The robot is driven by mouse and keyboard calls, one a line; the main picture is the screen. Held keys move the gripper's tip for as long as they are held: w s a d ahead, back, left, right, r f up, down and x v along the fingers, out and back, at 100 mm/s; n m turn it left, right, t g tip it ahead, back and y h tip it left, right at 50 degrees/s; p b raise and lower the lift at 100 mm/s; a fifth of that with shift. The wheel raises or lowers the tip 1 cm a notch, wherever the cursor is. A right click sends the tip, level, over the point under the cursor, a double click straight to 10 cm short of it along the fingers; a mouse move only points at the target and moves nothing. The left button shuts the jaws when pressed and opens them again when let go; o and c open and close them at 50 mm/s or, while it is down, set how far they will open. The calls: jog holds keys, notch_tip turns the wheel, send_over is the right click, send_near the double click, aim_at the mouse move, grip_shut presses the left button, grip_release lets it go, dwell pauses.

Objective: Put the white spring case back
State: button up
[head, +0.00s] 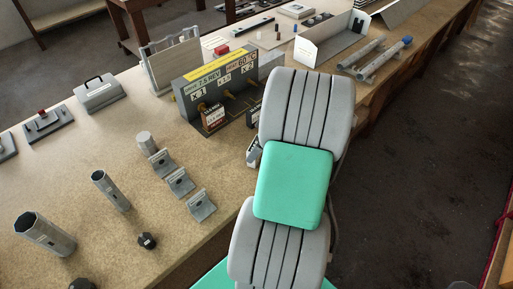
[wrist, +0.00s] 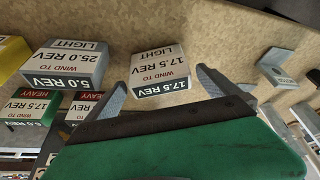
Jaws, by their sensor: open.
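A white spring case (wrist: 161,66) marked LIGHT, WIND TO 17.5 REV stands on the tan bench top in the wrist view. My gripper (wrist: 160,82) is open, with one grey finger on either side of this case's near end. I cannot tell whether the fingers touch it. In the head view my arm hides most of the gripper and the case. A dark grey rack (head: 218,80) with a yellow sign and X 1, X 1.5 and X 2 labels stands left of my arm. A case with a red label (head: 213,116) is at its X 1 position.
A greyer case (wrist: 66,64) marked LIGHT, 25.0 REV stands left of the white one. Cases marked HEAVY (wrist: 31,107) are below it. Several brackets (head: 180,182) and tubes (head: 45,234) occupy the bench's near left.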

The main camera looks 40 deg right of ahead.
jog(key=b+v, duration=0.1)
jog(key=v, duration=0.9)
jog(key=w+a+r+m+h, duration=0.1)
jog(key=w+a+r, duration=0.1)
jog(key=a, duration=0.7)
jog(key=w+a+r+m, duration=0.1)
jog(key=w+a, duration=0.2)
jog(key=a, duration=0.7)
jog(key=s+a+m, duration=0.2)
jog(key=s+a, duration=0.3)
jog(key=a, duration=0.5)
jog(key=shift+s+a+r+m+h, duration=0.15)
jog(key=shift+s+r+m+h, duration=0.1)
jog(key=shift+m+h, duration=0.15)
